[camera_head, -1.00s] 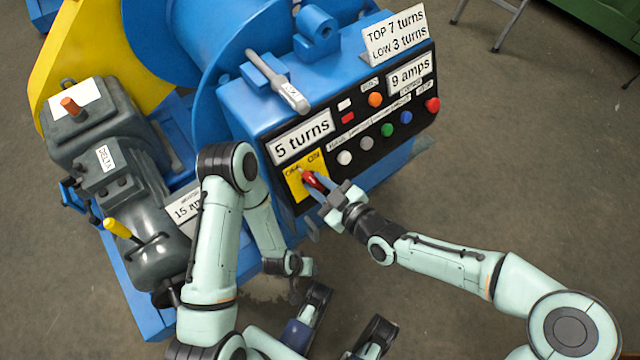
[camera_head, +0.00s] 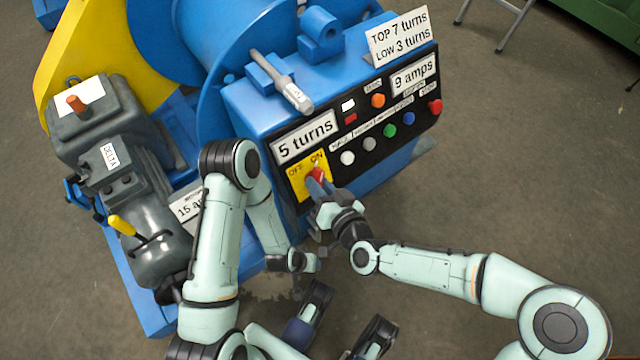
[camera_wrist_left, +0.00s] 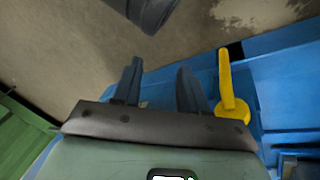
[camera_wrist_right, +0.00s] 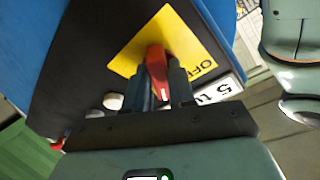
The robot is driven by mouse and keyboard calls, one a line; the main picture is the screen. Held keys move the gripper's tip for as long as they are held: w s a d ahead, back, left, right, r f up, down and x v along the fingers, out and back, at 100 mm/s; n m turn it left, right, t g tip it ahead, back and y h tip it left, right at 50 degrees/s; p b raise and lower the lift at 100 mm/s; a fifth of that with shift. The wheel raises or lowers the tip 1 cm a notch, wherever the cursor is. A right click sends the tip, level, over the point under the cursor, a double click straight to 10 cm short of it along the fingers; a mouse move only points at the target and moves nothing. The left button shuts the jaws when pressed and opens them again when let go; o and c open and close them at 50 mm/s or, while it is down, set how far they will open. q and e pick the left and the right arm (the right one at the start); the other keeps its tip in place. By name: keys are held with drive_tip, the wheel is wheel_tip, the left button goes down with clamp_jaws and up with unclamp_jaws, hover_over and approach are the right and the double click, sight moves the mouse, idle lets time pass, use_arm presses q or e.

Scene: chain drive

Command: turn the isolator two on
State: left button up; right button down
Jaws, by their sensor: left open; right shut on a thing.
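The red switch handle (camera_head: 317,174) sits on a yellow plate (camera_head: 297,182) marked OFF and ON, on the front of the black control panel. Its pale-marked end points up toward ON. My right gripper (camera_head: 318,187) is shut on the handle from the front. In the right wrist view the red handle (camera_wrist_right: 157,68) stands between the fingers; OFF shows beside it and ON is hidden. No label naming it isolator two is readable. My left gripper (camera_wrist_left: 158,72) is open and empty, low in front of the machine, with a yellow lever (camera_wrist_left: 229,90) beside its right finger.
Coloured push buttons (camera_head: 389,130) lie right of the plate, and a "5 turns" sign (camera_head: 304,137) above it. A grey bar-like lever (camera_head: 293,94) lies on the blue housing. A dark gearbox (camera_head: 150,240) with a yellow lever stands left.

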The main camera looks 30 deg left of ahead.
use_arm(q)
drive_tip(key=shift+s+d+r, duration=0.25)
drive_tip(key=shift+s, duration=0.25)
use_arm(e)
drive_tip(key=shift+m, duration=1.3)
drive_tip(key=c, duration=1)
unclamp_jaws()
drive_tip(key=shift+c, duration=0.2)
use_arm(q)
drive_tip(key=s+d+r+g+h+p, duration=0.1)
drive_tip(key=s+d+r+g+p, duration=0.2)
drive_tip(key=s+r+p, duration=0.6)
drive_tip(key=shift+s+d+r+m+g+h, duration=0.2)
drive_tip(key=shift+s+d+m+g+h, duration=0.2)
drive_tip(key=shift+s+d, duration=0.5)
use_arm(e)
drive_tip(key=v, duration=1.3)
drive_tip(key=shift+s+r, duration=0.25)
drive_tip(key=shift+s, duration=0.05)
